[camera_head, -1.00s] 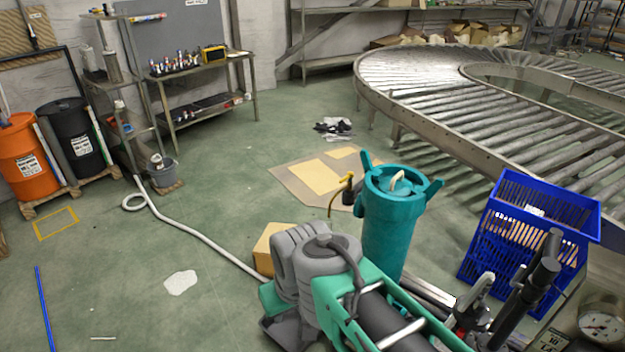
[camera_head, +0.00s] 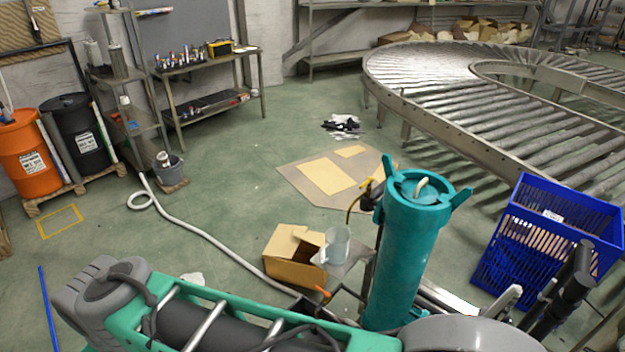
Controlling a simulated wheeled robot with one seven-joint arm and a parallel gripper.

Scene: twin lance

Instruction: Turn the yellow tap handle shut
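A small yellow piece (camera_head: 366,186), which looks like the tap handle, shows at the left side of a tall teal cylinder (camera_head: 405,255). A thin curved brownish pipe hangs beside it. The dark body next to the yellow piece is partly hidden by the cylinder, and I cannot tell how far the handle is turned. A clear jug (camera_head: 337,245) stands below, to the left of the cylinder. My teal and grey arm crosses the bottom of the view. I cannot make out my gripper's fingers.
An open cardboard box (camera_head: 291,262) stands left of the jug. A white hose (camera_head: 205,238) runs over the floor towards it. A blue crate (camera_head: 545,240) is at right, below a roller conveyor (camera_head: 480,110). The floor at centre left is mostly clear.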

